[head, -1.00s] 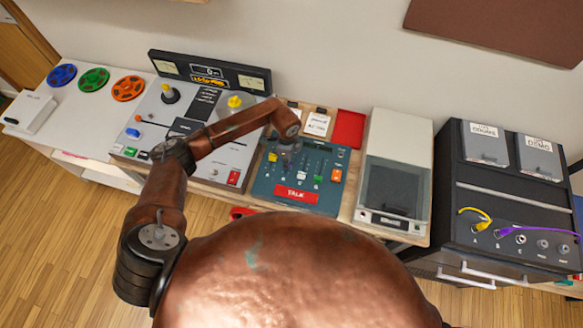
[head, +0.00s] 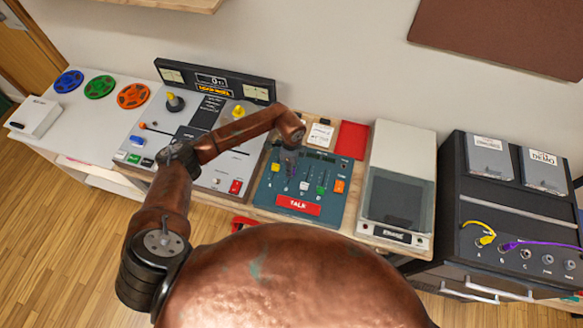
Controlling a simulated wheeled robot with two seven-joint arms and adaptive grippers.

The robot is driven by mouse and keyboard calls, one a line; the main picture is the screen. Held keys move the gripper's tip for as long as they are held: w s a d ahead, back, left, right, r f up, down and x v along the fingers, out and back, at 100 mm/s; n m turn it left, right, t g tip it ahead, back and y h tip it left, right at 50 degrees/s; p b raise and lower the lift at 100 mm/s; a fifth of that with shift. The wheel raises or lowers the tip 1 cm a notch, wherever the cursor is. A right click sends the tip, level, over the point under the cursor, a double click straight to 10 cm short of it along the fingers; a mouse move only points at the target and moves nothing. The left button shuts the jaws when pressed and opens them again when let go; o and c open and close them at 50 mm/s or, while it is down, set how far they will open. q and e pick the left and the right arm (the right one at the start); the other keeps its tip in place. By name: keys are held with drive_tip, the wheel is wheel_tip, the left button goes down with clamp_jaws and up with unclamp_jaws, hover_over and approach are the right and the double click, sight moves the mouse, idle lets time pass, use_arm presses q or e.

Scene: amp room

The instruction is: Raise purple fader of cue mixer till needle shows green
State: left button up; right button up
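The cue mixer (head: 328,207) is a blue-grey panel with a red TALK bar (head: 298,205) along its front. Its row of fader caps includes a white one (head: 304,186) and a green one (head: 321,190). I cannot make out a purple cap; the left part of the row is small and partly covered. My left arm reaches over the mixer from the left, its copper wrist above the panel's back left. My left gripper (head: 290,163) points down there, dark and blurred against the panel; its fingers cannot be told apart. My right gripper is out of view.
A console with two meters (head: 171,76) (head: 256,93) and knobs stands left of the mixer; the needles are too small to read. A red card (head: 351,139) lies behind the mixer, a lidded grey unit (head: 399,185) to its right, then a black patch box (head: 505,205).

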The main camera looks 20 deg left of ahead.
use_arm(q)
wheel_tip(320, 180, up, 12)
drive_tip(key=shift+f, duration=0.25)
idle(0.6)
